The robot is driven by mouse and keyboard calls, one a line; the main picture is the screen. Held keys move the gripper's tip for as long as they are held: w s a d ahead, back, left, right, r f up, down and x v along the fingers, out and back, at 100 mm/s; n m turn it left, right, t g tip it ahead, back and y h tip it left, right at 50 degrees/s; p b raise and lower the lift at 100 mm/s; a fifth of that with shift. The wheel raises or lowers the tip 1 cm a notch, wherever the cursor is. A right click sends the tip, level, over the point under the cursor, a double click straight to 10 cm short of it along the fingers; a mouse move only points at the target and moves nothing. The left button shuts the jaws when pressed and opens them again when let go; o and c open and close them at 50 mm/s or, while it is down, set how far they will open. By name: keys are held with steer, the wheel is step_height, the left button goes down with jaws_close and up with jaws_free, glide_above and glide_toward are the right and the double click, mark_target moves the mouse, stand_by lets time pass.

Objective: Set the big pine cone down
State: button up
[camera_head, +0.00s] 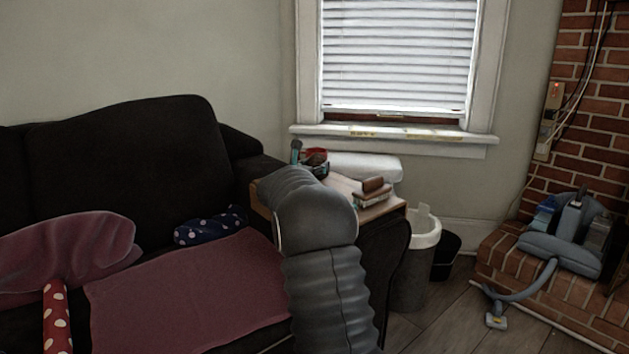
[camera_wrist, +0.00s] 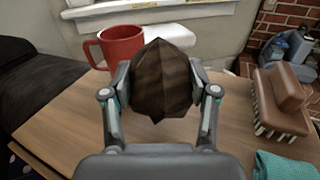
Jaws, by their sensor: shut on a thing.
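The big pine cone (camera_wrist: 162,82) is dark brown and pointed at the top in the wrist view. My gripper (camera_wrist: 160,88) is shut on it, with one finger on each side. The cone is over a wooden table top (camera_wrist: 70,122); I cannot tell whether its lower end touches the wood. In the head view the table (camera_head: 383,211) stands beside the sofa's arm, and my own arm hides much of it. The cone cannot be made out there.
A red mug (camera_wrist: 122,46) stands behind the cone to the left. A brush with a brown wooden back (camera_wrist: 282,100) and a teal cloth (camera_wrist: 286,167) lie on the right. Bare wood shows left of the gripper. A bin (camera_head: 413,268) stands right of the table.

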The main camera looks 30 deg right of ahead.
steer(key=shift+f+b, duration=0.4)
steer(key=shift+f, duration=1.6)
steer(key=shift+f, duration=0.1)
steer(key=o, duration=1.1)
steer(key=shift+o, duration=0.2)
